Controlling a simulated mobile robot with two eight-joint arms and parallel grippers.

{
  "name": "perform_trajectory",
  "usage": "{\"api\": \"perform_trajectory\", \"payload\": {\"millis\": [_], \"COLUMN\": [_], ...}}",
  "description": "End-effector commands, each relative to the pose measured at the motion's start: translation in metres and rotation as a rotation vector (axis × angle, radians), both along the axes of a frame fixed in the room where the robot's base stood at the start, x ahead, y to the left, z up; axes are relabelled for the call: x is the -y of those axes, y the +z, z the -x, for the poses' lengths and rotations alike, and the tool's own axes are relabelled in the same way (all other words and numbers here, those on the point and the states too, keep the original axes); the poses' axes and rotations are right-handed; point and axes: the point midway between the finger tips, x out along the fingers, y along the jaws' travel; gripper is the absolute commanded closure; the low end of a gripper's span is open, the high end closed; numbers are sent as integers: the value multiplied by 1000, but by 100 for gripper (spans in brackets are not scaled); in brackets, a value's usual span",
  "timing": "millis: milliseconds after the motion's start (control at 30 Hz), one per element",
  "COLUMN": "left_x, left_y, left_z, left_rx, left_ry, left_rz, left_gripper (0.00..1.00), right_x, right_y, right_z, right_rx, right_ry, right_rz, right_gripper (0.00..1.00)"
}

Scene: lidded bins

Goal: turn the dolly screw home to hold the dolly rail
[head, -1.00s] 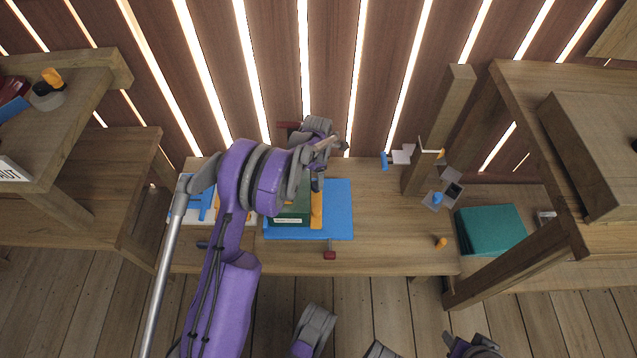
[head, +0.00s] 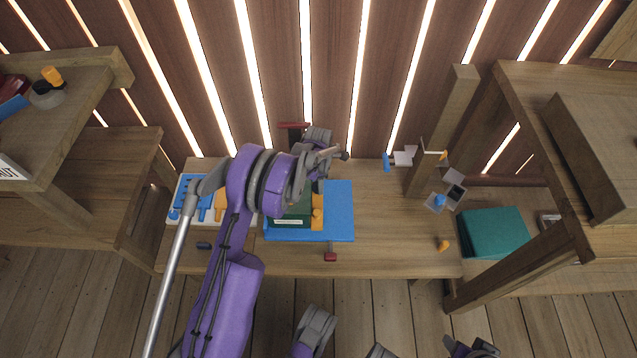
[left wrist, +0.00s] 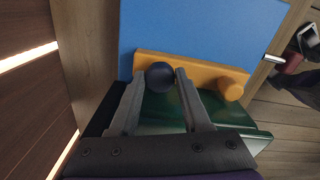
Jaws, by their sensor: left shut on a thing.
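The orange dolly rail (head: 317,222) lies along the edge of a green block (head: 290,217) on a blue board (head: 340,205). In the left wrist view the rail (left wrist: 200,77) has a round orange knob at its right end. A dark round knob (left wrist: 160,76), seemingly the dolly screw's head, sits at the rail's left part. My left gripper (left wrist: 161,82) is shut on this knob, one finger on each side. The screw's shank is hidden. In the head view my left gripper (head: 318,182) is mostly hidden by its own wrist.
Red-handled clamps (head: 330,257) show at the board's near and far edges. A tool tray (head: 188,200) lies left on the bench. Small grey and blue parts (head: 440,200) and a wooden post (head: 440,130) stand right. Bare bench (head: 390,235) lies between.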

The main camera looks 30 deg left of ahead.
Motion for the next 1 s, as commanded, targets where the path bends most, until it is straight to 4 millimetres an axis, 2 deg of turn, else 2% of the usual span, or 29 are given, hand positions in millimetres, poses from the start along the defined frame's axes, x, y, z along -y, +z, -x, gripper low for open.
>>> {"api": "perform_trajectory", "payload": {"millis": [33, 67, 433, 1000], "left_x": [0, 0, 0, 1], "left_y": [0, 0, 0, 0], "left_z": [0, 0, 0, 1], "left_rx": [0, 0, 0, 0], "left_ry": [0, 0, -56, -425], "left_rz": [0, 0, 0, 0], "left_gripper": [96, 100, 100, 100], "right_x": [0, 0, 0, 0], "right_y": [0, 0, -2, -11], "right_z": [0, 0, 0, -2], "right_rx": [0, 0, -1, -2], "right_ry": [0, 0, 0, 0], "right_rz": [0, 0, 0, 0], "right_gripper": [48, 48, 48, 48]}}
